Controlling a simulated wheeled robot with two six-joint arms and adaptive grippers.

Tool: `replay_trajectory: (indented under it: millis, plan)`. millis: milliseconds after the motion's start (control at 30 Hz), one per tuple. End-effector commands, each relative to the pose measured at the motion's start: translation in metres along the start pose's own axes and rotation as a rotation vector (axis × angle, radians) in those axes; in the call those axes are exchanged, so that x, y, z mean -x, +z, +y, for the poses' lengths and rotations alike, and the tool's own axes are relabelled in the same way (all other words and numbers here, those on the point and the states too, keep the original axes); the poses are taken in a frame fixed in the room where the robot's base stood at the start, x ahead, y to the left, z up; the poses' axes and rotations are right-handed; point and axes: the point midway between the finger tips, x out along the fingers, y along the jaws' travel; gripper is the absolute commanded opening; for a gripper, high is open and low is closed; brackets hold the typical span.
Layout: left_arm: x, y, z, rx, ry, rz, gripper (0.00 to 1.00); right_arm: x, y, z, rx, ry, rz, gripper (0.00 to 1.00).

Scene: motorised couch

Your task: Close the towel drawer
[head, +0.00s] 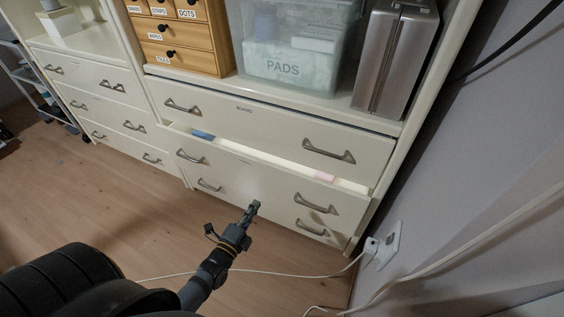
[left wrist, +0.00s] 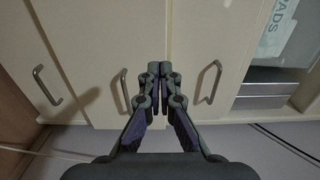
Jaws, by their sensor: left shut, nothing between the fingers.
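A white chest of drawers stands in front of me in the head view. Its middle drawer (head: 255,172), which I take for the towel drawer, is partly open. A narrow gap along its top edge shows a blue item (head: 202,135) at the left and a pink item (head: 324,176) at the right. No label on this drawer can be read. My left gripper (head: 254,205) is shut and empty, in front of the lower drawer fronts, between the left and right handles. In the left wrist view its closed fingers (left wrist: 160,72) point at pale drawer fronts; contact cannot be told. My right gripper is not in view.
A clear PADS box (head: 295,50), a wooden drawer unit (head: 185,40) and a silver case (head: 395,60) stand on top. A wall is close on the right, with a socket (head: 383,245) and a white cable (head: 290,273) across the floor. Wooden floor is open at the left.

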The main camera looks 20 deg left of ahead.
Motion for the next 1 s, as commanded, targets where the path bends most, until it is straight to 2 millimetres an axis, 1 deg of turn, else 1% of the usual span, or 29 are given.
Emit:
replay_trajectory:
  millis: [167, 267, 367, 533, 667, 700, 867, 900, 1000]
  plan:
    - [0.0, 0.0, 0.001, -0.005, 0.001, 0.0, 0.0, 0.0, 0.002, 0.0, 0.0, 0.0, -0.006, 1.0]
    - [-0.007, 0.0, 0.002, -0.004, 0.0, 0.0, 0.0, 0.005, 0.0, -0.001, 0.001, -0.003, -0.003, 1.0]
    - [-0.021, 0.0, 0.002, -0.003, -0.003, 0.0, 0.0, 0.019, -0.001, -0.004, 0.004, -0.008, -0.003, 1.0]
    - [-0.051, 0.0, 0.003, -0.003, -0.003, 0.0, 0.0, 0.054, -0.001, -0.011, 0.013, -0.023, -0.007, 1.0]
    - [-0.08, 0.0, 0.004, -0.003, -0.004, 0.0, 0.0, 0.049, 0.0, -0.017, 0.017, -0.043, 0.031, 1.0]
    - [-0.089, 0.0, 0.005, -0.004, -0.004, 0.0, 0.0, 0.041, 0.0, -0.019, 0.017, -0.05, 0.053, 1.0]
    - [-0.123, 0.0, 0.006, -0.003, -0.004, -0.001, 0.0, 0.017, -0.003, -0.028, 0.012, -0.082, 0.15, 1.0]
    - [-0.126, 0.0, 0.009, -0.003, -0.002, 0.0, 0.0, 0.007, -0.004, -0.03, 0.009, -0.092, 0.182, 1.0]
    - [-0.132, 0.0, 0.007, -0.002, -0.001, 0.0, 0.0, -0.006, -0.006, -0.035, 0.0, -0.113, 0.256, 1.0]
